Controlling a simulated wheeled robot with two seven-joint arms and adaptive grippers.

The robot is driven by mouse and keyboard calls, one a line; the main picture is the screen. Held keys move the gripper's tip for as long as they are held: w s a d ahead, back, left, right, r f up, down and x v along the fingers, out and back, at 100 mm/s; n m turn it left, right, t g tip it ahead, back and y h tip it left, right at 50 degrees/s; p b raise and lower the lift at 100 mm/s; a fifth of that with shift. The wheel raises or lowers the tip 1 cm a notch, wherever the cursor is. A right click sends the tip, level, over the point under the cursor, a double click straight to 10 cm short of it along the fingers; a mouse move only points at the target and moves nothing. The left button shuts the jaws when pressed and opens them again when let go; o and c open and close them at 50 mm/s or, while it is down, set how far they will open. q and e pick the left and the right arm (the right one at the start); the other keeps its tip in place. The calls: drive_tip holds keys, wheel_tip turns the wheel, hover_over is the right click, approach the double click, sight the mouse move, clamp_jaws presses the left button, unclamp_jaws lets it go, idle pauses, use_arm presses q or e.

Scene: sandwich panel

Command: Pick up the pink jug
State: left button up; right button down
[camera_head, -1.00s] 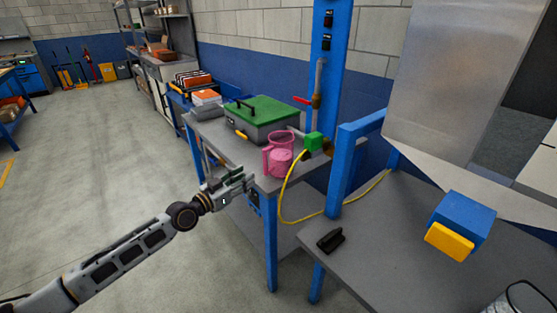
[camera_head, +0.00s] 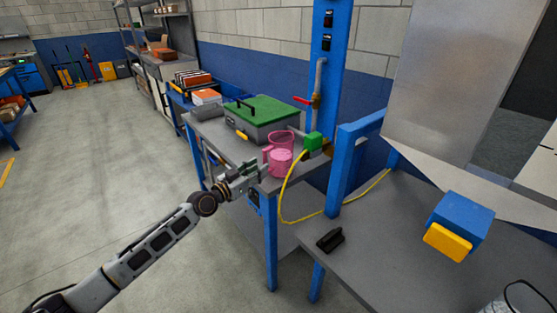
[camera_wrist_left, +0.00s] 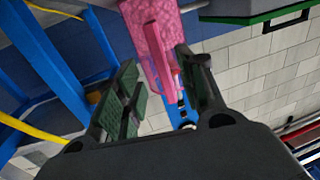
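The pink jug (camera_head: 281,161) stands upright near the front edge of the grey bench, with its handle on the left side. My left gripper (camera_head: 260,170) is just left of the jug, at about its height, by the handle. In the left wrist view, the gripper (camera_wrist_left: 157,62) is open. The pink jug (camera_wrist_left: 152,22) is beyond the fingertips, and its handle reaches down between the fingers, nearer the right one. I cannot tell whether a finger touches it. My right gripper is not in view.
A grey case with a green lid (camera_head: 260,112) is behind the jug. A green fitting (camera_head: 314,142) with a yellow hose (camera_head: 281,203) is to its right. A blue post (camera_head: 346,170) stands further right. The floor (camera_head: 90,170) left of the bench is clear.

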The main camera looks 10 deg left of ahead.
sight(277, 158)
use_arm(q)
drive_tip(key=shift+w, duration=0.1)
idle(0.3)
drive_tip(key=shift+x, duration=2.55)
clamp_jaws()
